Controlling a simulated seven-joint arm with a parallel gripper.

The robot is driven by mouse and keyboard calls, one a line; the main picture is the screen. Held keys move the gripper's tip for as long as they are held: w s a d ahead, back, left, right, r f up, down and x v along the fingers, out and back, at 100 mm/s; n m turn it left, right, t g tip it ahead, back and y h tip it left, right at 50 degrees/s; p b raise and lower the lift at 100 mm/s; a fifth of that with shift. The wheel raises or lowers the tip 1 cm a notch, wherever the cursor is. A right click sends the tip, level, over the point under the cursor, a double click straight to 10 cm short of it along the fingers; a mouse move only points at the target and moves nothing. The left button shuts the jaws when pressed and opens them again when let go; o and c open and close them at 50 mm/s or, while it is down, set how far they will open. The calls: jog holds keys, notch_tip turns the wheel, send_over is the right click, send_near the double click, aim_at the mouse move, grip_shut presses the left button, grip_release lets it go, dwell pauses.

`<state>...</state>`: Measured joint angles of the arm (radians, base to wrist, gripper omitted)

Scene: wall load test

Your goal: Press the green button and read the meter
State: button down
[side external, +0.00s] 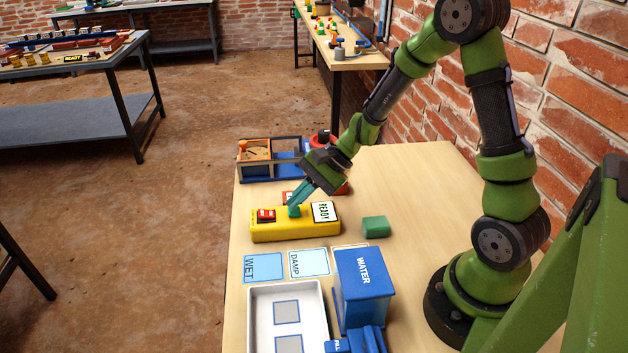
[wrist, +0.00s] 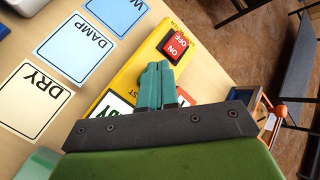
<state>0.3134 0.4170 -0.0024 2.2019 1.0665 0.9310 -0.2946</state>
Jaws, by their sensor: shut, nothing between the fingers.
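The green button is not clearly seen there; the fingertips cover that spot, and I cannot tell contact. In the wrist view, my shut fingers (wrist: 157,68) reach over the yellow box (wrist: 133,72). The red switch (wrist: 174,46), marked ON and OFF, is beside the tips; the panel (wrist: 108,106) is partly hidden.
A green block (side external: 376,227) lies right of the box. Cards WET (side external: 263,267), DAMP (side external: 309,263) and DRY (wrist: 34,99) lie nearby. A white tray (side external: 254,320) and blue WATER container (side external: 364,275) stand in front. A blue-framed rig (side external: 270,178) stands behind. The table's right middle is clear.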

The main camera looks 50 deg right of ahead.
aim_at(299, 210)
jog(key=shift+f, duration=0.4)
dwell(0.5)
jog(key=shift+r, duration=0.9)
jog(key=shift+r, duration=2.5)
